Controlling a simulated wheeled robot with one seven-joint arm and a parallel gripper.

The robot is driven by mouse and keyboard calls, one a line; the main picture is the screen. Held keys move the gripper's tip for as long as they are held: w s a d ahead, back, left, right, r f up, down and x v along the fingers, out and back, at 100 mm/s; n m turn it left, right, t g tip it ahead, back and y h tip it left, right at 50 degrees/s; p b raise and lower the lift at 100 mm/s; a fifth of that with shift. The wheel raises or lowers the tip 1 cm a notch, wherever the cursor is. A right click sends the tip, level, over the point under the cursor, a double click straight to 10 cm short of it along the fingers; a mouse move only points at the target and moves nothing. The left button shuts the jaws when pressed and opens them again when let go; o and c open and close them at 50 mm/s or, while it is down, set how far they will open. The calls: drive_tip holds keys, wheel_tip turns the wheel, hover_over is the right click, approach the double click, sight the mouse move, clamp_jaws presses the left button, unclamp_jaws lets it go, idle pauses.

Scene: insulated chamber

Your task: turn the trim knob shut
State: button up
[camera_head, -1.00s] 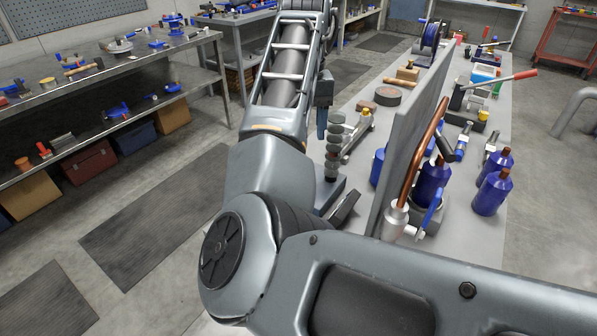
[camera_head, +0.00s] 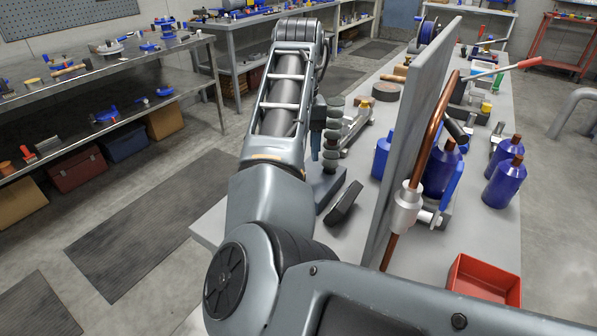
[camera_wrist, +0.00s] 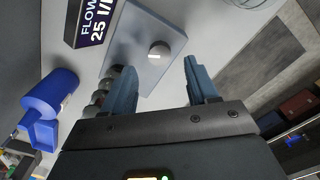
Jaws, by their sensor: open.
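In the wrist view a small round pale knob (camera_wrist: 158,50) sits on a flat blue-grey block (camera_wrist: 128,38); it looks like the trim knob. My gripper (camera_wrist: 162,75) is open, with one blue finger each side of the knob's line and nothing between them. The knob looks beyond the fingertips and apart from them. A stack of grey discs (camera_wrist: 102,88) stands close by the left finger. In the head view the discs (camera_head: 333,130) rise above the block (camera_head: 328,188); the knob cannot be made out there.
A dark sign reading "FLOW 25 l/" (camera_wrist: 94,22) lies beside the block; its rest is cut off. A blue bottle (camera_head: 383,155) and an upright grey panel (camera_head: 408,135) stand to the right. A red tray (camera_head: 484,282) is at the near right. Bare bench shows at the front left.

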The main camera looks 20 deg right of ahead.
drive_tip(key=shift+f, duration=2.6)
drive_tip(key=shift+c, duration=0.4)
drive_tip(key=c, duration=1)
